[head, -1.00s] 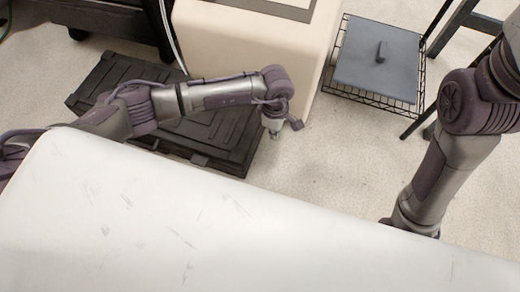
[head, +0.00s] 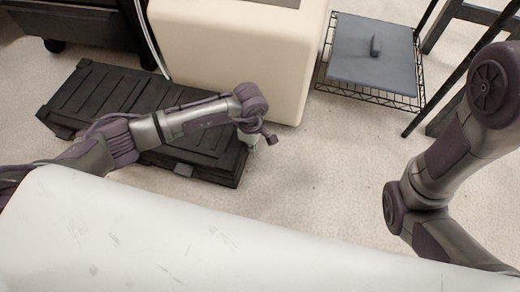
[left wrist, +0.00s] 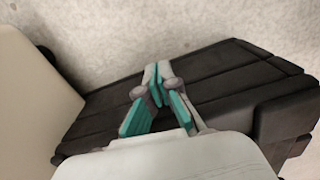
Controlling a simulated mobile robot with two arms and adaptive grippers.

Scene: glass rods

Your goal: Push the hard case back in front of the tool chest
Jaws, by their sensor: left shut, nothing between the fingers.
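The hard case (head: 90,95) is a flat black ribbed case lying on the floor at the left of the head view. My left arm crosses over it and hides part of its top. The black tool chest (head: 75,22), on casters, stands behind it at the top left, cut off by the frame. My left gripper (head: 251,142) points down by the case's right end; whether it touches is unclear. In the left wrist view its teal-padded fingers (left wrist: 157,84) are shut and empty, in front of the case (left wrist: 215,85). My right arm shows, but its gripper is out of view.
A large beige cabinet (head: 235,50) stands just behind the case's right part. A wire rack (head: 365,94) with a grey lidded panel (head: 372,55) stands to its right, beside dark legs (head: 440,75). Bare floor (head: 310,190) lies right of the case.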

